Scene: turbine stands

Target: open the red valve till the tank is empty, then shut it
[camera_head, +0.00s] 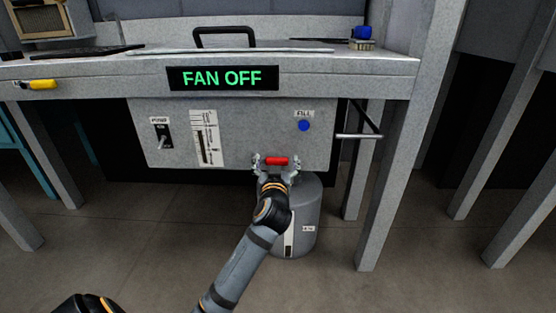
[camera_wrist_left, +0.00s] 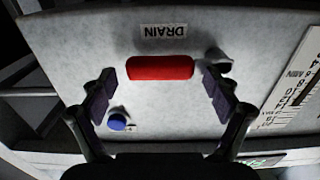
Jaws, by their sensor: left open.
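The red valve (camera_head: 277,161) is a short horizontal handle low on the grey panel under the bench. In the wrist view the red valve (camera_wrist_left: 160,68) lies across under a DRAIN label (camera_wrist_left: 163,31), seen upside down. My left gripper (camera_head: 276,165) is open in front of it. In the wrist view its fingers (camera_wrist_left: 160,90) stand either side of the handle's ends, apart from them. A level gauge (camera_head: 207,139) with a scale is on the panel; its reading is too small to tell. My right gripper is not in view.
A grey cylinder (camera_head: 308,215) stands below, partly behind my arm. The sign (camera_head: 222,78) reads FAN OFF. Bench leg (camera_head: 385,185) stands right.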

